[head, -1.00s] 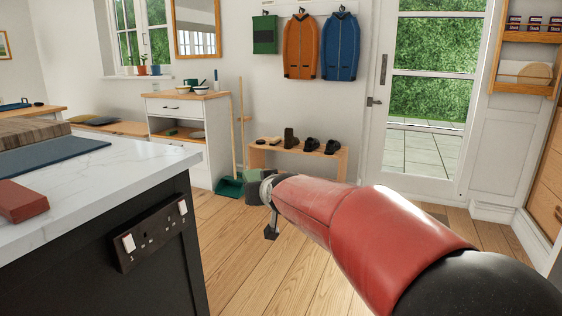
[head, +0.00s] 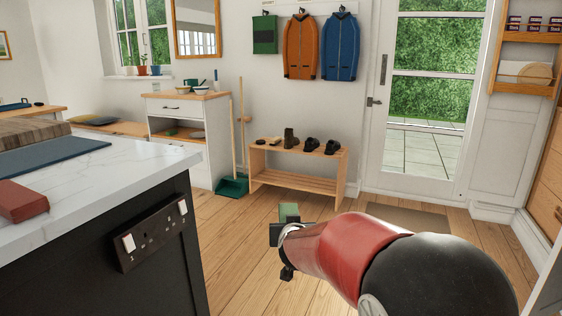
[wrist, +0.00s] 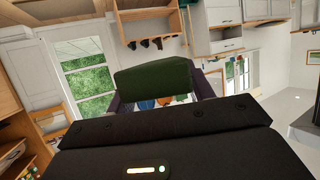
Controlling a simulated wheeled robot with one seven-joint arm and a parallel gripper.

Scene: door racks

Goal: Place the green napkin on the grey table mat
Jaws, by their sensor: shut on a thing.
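My gripper (head: 283,230) is shut on the green napkin (head: 289,211). The napkin stands up from the jaws, in front of the shoe bench and above the wooden floor. In the wrist view the napkin (wrist: 155,80) is a folded dark green block held between the two fingers. A flat slate-blue mat (head: 50,155) lies on the white island counter at the left, well away from my gripper. I see no plainly grey table mat, and cannot tell whether this slate-blue one is it.
The white marble counter (head: 110,185) has a red block (head: 20,201) at its near left and a wooden board (head: 30,131) behind the mat. A shoe bench (head: 300,168) and green dustpan (head: 232,187) stand ahead.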

